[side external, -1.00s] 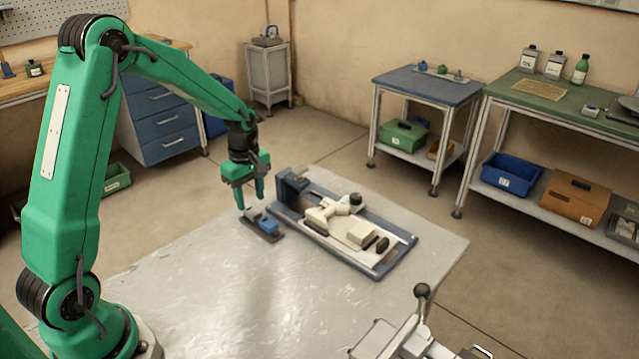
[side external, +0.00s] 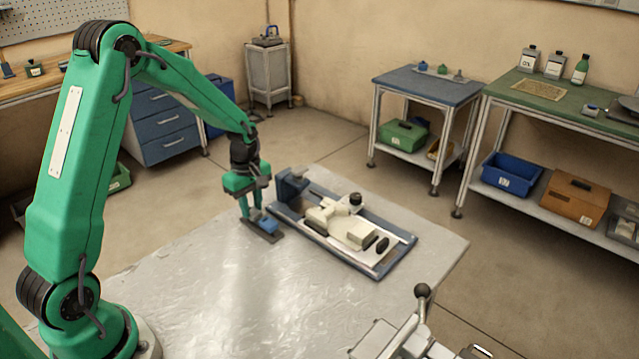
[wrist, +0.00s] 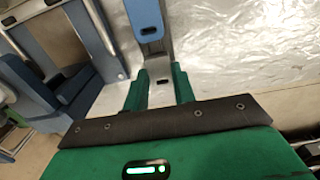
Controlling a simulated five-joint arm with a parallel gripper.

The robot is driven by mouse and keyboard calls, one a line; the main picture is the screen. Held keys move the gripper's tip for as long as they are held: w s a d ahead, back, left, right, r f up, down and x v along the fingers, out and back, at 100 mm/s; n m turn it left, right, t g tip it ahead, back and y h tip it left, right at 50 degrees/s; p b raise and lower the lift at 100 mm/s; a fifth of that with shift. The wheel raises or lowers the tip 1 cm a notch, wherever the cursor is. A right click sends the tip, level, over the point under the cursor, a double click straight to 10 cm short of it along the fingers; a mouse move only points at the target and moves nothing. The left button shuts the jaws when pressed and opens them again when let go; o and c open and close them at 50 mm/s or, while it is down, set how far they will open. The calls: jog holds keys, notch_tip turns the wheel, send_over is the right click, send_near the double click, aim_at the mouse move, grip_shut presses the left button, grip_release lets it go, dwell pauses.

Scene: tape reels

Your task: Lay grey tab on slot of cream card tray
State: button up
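A small blue block on a dark grey base (side external: 262,233) lies on the metal table; I cannot tell surely which part is the grey tab. In the wrist view the blue piece (wrist: 145,20) is straight ahead of my gripper, with a grey strip running back towards the fingers. My gripper (side external: 251,212) points down at the far-left end of this piece. In the wrist view its two green fingers (wrist: 160,72) stand apart, with a gap between them. The cream card tray (side external: 360,233) sits in a long blue frame (side external: 399,257) to the right. I cannot make out its slot.
A blue upright block (side external: 290,187) stands at the frame's far-left end, close to my gripper. A lever with a dark ball knob (side external: 422,290) rises at the front right. The table's left and front middle (side external: 230,290) are bare.

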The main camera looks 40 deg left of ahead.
aim_at(257, 212)
jog(key=shift+r, duration=0.2)
dwell(0.5)
jog(key=shift+r, duration=2.8)
jog(key=shift+w+d+r, duration=0.25)
jog(key=shift+w+d, duration=0.1)
jog(key=shift+d, duration=0.2)
jog(key=w+d+r, duration=0.3)
jog(key=d+r, duration=0.1)
jog(key=d, duration=0.6)
jog(key=w+d+r, duration=0.3)
jog(key=d+r, duration=0.1)
jog(key=d, duration=0.6)
jog(key=w+a+f, duration=0.5)
jog(key=a+f, duration=0.2)
jog(key=a, duration=0.3)
jog(key=shift+w, duration=0.1)
